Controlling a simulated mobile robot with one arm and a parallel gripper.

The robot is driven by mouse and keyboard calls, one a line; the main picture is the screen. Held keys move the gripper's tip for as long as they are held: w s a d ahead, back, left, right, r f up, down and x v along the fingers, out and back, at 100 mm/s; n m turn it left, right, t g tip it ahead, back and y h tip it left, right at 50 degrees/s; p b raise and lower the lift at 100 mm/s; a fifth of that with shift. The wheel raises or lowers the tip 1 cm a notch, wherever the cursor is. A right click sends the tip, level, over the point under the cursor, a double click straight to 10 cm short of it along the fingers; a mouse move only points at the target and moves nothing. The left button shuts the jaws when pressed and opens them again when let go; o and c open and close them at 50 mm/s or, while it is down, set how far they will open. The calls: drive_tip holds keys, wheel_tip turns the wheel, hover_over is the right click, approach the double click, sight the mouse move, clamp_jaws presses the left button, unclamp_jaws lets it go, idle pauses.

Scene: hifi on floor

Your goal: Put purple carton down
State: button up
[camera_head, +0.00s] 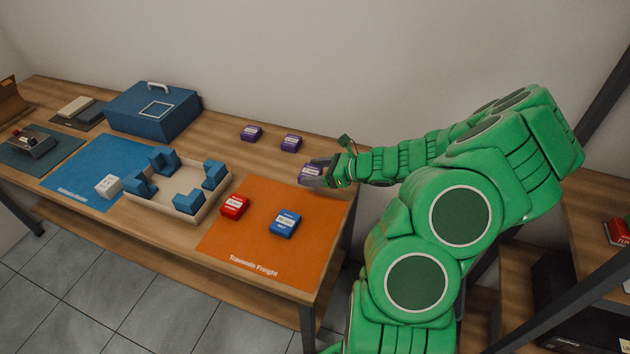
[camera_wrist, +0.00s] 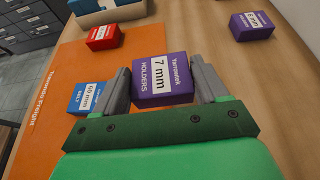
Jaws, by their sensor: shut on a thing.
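A purple carton labelled "7 mm HOLDERS" (camera_wrist: 163,79) is between the two fingers of my gripper (camera_wrist: 163,85), which is shut on it. In the head view the held carton (camera_head: 311,173) is at the back right of the table, near the upper edge of the orange mat (camera_head: 262,253). Whether it touches the surface cannot be told. Two other purple cartons stand on bare wood behind the mat, one at the left (camera_head: 251,132) and one nearer my gripper (camera_head: 291,142).
A red carton (camera_head: 235,206) and a blue carton (camera_head: 285,223) sit on the orange mat. A cream tray (camera_head: 158,208) with blue blocks, a white cube (camera_head: 109,186) on a blue mat (camera_head: 75,179) and a blue box (camera_head: 152,110) lie leftward. Bare wood shows around the rear purple cartons.

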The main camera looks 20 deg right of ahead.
sight(316, 173)
wheel_tip(316, 173, up, 4)
drive_tip(key=shift+f, duration=0.25)
drive_tip(key=shift+d+r, duration=0.2)
drive_tip(key=shift+r, duration=0.05)
drive_tip(key=d+r, duration=0.3)
drive_tip(key=d, duration=0.4)
drive_tip(key=w+d+f, duration=0.1)
drive_tip(key=w+f, duration=0.1)
drive_tip(key=w, duration=0.1)
drive_tip(key=w+d+f, duration=0.2)
drive_tip(key=w+f, duration=0.1)
drive_tip(key=w, duration=0.1)
drive_tip(key=w+d+f, duration=0.1)
drive_tip(key=w+f, duration=0.2)
drive_tip(key=w, duration=0.1)
drive_tip(key=shift+w+d, duration=0.1)
drive_tip(key=shift+d, duration=0.25)
drive_tip(key=shift+w+d+f, duration=0.25)
drive_tip(key=shift+w+f, duration=0.5)
drive_tip(key=shift+f, duration=1.6)
drive_tip(key=shift+f, duration=0.1)
drive_tip(key=o, duration=1)
